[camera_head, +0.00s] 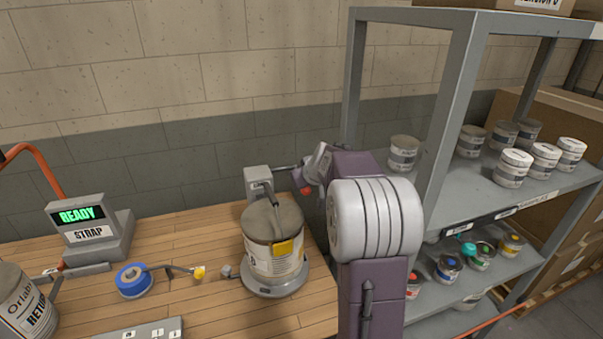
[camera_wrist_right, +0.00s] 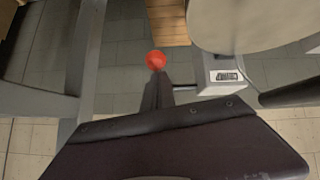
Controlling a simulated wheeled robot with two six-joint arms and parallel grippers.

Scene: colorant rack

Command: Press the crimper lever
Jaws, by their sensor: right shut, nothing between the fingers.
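The crimper is a grey unit (camera_head: 257,180) behind a large lidded can (camera_head: 272,236) on a round grey base. Its lever arm reaches right to a red knob (camera_head: 306,190). In the right wrist view the red knob (camera_wrist_right: 156,60) shows just past the dark fingers of my right gripper (camera_wrist_right: 157,88), and the lever rod runs right to the labelled housing (camera_wrist_right: 222,77). My right gripper (camera_head: 312,172) is shut and empty, close at the knob; I cannot tell whether it touches. My left gripper is not in view.
A display (camera_head: 79,215) reads READY over STRAP. A blue tape roll (camera_head: 134,281) lies on the wooden bench, with a RETURN can (camera_head: 22,305) at the left. A grey shelf (camera_head: 452,100) with several small cans stands close to the right of my arm.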

